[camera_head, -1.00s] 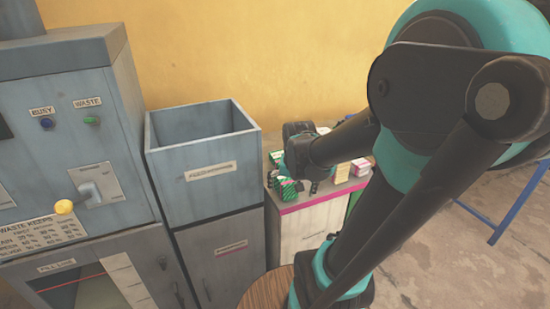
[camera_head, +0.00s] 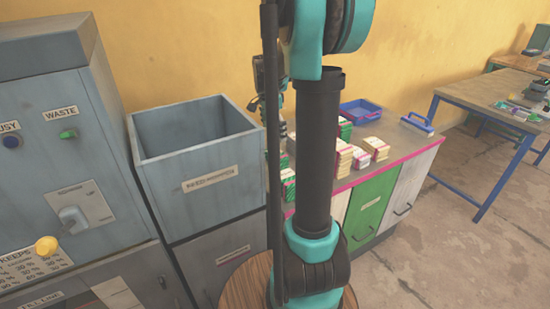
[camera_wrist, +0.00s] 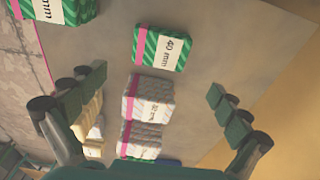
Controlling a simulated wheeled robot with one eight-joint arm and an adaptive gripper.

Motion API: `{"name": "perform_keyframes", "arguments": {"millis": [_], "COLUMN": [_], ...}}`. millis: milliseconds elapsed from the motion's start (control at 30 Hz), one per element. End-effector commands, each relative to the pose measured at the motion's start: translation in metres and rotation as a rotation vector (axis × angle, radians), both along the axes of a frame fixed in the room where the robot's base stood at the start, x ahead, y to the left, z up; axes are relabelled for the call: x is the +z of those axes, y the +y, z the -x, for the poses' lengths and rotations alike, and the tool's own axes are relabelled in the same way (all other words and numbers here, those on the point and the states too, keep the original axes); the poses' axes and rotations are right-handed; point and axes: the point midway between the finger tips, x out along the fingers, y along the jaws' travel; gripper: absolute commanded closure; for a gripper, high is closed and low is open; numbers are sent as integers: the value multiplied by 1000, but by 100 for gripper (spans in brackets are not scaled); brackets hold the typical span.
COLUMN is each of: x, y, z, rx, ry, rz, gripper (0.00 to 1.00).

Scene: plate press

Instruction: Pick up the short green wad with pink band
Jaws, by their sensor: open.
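In the wrist view, a green striped wad with a pink band and a "40 mm" label (camera_wrist: 162,48) lies on the grey top, ahead of my gripper. A second green wad with a pink band (camera_wrist: 60,8) is cut off at the top left edge. I cannot tell their heights well from above. My gripper (camera_wrist: 157,84) is open, with its fingers at left and right of the view and nothing held. Grey-white wads with pink bands (camera_wrist: 147,98) show between the fingers, nearer the palm. In the head view, my arm hides most of the gripper; green wads (camera_head: 288,185) show beside it.
In the head view, the wads are on a cabinet with a pink edge (camera_head: 405,161). A blue tray (camera_head: 361,112) and pale wads (camera_head: 376,148) are on its right. A tall grey bin (camera_head: 190,150) stands at left. Yellowish wads (camera_wrist: 93,135) lie by the left finger.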

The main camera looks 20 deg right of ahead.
Motion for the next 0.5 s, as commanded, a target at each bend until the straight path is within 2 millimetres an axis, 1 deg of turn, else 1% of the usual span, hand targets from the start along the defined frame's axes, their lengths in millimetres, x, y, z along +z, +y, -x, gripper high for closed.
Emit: {"name": "perform_keyframes", "arguments": {"millis": [33,100,200,300,500], "x": [-11,-24,-39,-49,-61], "y": [-1,-3,-4,-6,-6], "z": [0,-1,-1,-1,-1], "rx": [0,0,0,0,1], "ry": [0,0,0,0,0], "rz": [0,0,0,0,0], "gripper": [0,0,0,0,0]}}
